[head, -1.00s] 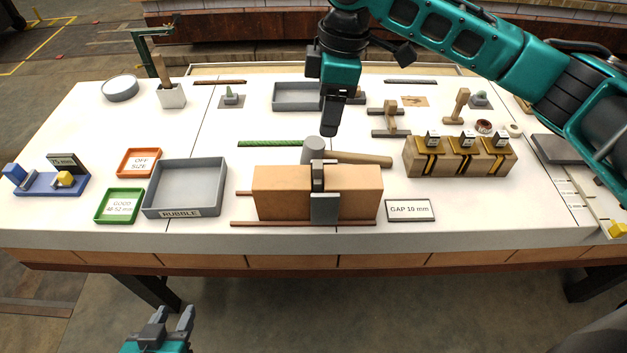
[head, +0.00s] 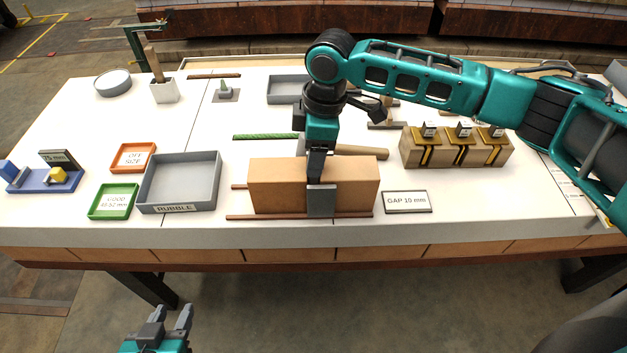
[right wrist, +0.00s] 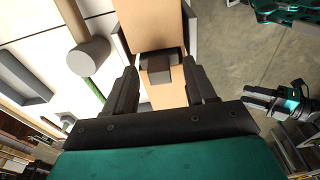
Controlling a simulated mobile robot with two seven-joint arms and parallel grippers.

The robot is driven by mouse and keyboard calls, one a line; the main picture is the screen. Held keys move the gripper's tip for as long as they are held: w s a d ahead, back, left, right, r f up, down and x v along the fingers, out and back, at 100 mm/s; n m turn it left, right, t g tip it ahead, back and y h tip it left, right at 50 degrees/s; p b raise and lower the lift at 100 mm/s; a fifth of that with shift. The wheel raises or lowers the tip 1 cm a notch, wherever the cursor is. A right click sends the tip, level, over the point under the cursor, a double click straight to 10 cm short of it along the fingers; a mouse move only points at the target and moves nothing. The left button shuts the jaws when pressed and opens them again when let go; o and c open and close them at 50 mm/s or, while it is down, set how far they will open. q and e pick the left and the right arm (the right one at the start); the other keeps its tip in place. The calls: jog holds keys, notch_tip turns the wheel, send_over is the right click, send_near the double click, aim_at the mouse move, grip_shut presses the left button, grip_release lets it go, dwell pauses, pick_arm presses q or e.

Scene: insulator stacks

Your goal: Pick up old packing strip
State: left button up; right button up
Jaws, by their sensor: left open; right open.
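A tan block pair (head: 275,188) stands at the table's front middle. A dark piece (right wrist: 160,70) sits at its middle joint, apparently the old packing strip, with a grey plate (head: 322,202) at the front face. My right gripper (head: 315,180) points down over this joint and hides most of the dark piece in the head view. In the right wrist view its open fingers (right wrist: 160,78) stand either side of the dark piece. I cannot tell whether they touch it. My left gripper (head: 171,316) is open and empty, below the table's front edge.
A mallet (right wrist: 88,57) lies just behind the blocks. A grey rubble tray (head: 180,180) and green tray (head: 112,202) are at left. The gap sign (head: 407,202) and a wooden holder with brass pieces (head: 455,150) are at right. A green strip (head: 265,137) lies behind.

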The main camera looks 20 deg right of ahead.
jog(key=c, duration=0.4)
grip_shut()
